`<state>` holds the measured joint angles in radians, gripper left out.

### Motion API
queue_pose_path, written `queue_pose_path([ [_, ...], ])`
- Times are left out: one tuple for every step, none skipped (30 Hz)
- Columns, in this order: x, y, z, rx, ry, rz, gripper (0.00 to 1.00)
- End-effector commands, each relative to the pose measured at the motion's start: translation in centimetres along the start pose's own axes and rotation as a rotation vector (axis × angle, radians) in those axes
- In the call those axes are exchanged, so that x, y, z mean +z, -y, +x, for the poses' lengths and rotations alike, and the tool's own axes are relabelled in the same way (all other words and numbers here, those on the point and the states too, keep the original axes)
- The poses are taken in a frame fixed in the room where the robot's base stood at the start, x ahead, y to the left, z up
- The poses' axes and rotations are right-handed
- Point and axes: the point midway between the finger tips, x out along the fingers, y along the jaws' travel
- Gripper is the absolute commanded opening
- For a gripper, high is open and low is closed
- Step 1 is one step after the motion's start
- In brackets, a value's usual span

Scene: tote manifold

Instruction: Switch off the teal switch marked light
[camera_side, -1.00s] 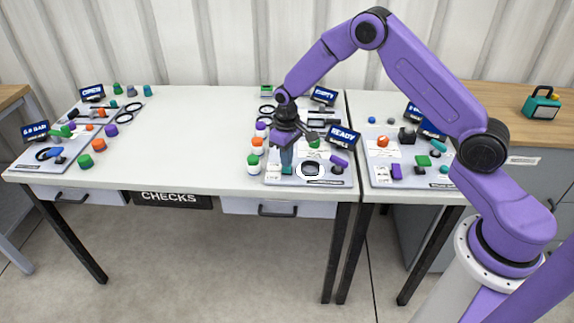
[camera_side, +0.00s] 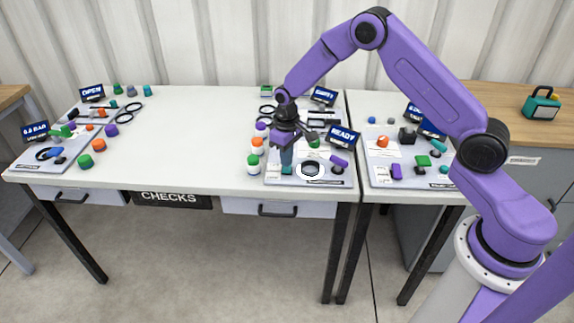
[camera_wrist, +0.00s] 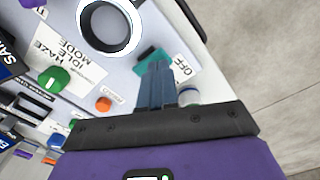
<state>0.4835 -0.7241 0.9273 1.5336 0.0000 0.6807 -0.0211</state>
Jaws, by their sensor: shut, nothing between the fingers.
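A teal switch (camera_wrist: 147,53) sits on the pale panel in the wrist view, beside a white label reading OFF (camera_wrist: 182,68). It also shows as a small teal patch (camera_side: 287,170) at the front left of the panel in the side view. My gripper (camera_wrist: 156,66) is shut and empty, its blue-grey fingers pointing down with the tips at the teal switch. I cannot tell whether the tips touch it. The fingers hide part of the switch, and I cannot read the word light.
A white-ringed dial (camera_wrist: 105,25), a green knob (camera_wrist: 55,78) and an orange button (camera_wrist: 104,104) share the panel. A READY display (camera_side: 343,139) stands at its right. Bottles, including a green-capped one (camera_side: 253,165), stand to its left. The table's middle (camera_side: 190,140) is clear.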

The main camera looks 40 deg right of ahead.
Motion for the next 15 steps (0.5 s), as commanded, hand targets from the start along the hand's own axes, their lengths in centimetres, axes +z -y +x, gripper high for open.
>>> queue_pose_path([
  [0.00,0.00,0.00,0.000,0.000,0.000,0.00],
  [0.00,0.00,0.01,0.000,0.000,0.000,0.00],
  [0.00,0.00,0.03,0.000,0.000,0.000,0.00],
  [0.00,0.00,0.05,0.000,0.000,0.000,0.00],
  [0.00,0.00,0.08,0.000,0.000,0.000,0.00],
  [0.01,0.00,0.14,0.000,0.000,0.000,0.00],
  [0.01,0.00,0.18,0.000,0.001,0.000,0.00],
  [0.01,0.00,0.22,0.000,0.001,0.000,0.00],
  [0.01,-0.01,0.28,0.000,0.001,0.000,0.00],
  [0.01,0.00,0.31,0.000,0.001,0.000,0.00],
  [0.01,0.00,0.35,0.000,0.001,0.000,0.00],
  [0.01,0.00,0.40,0.000,0.001,0.000,0.00],
  [0.00,0.00,0.44,0.000,0.001,0.000,0.00],
  [0.00,0.00,0.48,0.000,0.001,0.000,0.00],
  [0.00,0.00,0.53,0.000,0.001,0.000,0.00],
])
